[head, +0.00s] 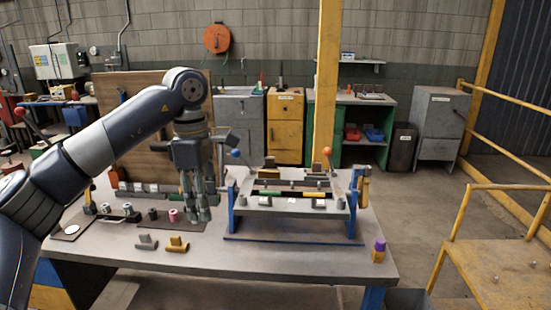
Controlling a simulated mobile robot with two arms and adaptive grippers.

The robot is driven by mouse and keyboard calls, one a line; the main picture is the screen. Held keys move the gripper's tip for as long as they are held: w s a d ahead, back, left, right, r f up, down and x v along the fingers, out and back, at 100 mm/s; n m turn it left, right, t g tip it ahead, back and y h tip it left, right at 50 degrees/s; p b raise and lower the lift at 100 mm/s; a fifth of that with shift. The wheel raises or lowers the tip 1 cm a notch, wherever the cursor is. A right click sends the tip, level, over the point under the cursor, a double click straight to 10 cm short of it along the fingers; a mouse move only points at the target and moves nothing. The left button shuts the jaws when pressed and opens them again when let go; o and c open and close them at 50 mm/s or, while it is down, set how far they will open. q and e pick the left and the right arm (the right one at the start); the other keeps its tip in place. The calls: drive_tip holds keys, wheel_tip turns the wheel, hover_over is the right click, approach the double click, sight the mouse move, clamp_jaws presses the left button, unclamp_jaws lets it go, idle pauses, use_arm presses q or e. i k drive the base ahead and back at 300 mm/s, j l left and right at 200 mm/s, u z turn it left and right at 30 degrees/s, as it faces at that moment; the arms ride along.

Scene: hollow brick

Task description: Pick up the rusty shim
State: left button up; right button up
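I cannot pick out the rusty shim with certainty. A small brown-orange piece (314,194) lies on the blue-legged raised stand (292,238), and an ochre T-shaped piece (177,244) lies near the table's front edge. Either could be rust-coloured; they are too small to tell. My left gripper (198,215) points down over the dark mat left of the stand. Its fingers sit close together, and whether they are apart or hold anything is not clear. They hide part of the mat. My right gripper is not in view.
A grey T-shaped piece (147,241) lies beside the ochre one. A pink spool (173,215) and small dark parts stand left of my gripper. A yellow-and-purple object (379,250) stands at the table's right corner. The front of the grey table (300,258) is mostly clear.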

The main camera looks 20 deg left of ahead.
sight(270, 161)
drive_tip(key=i, duration=1.55)
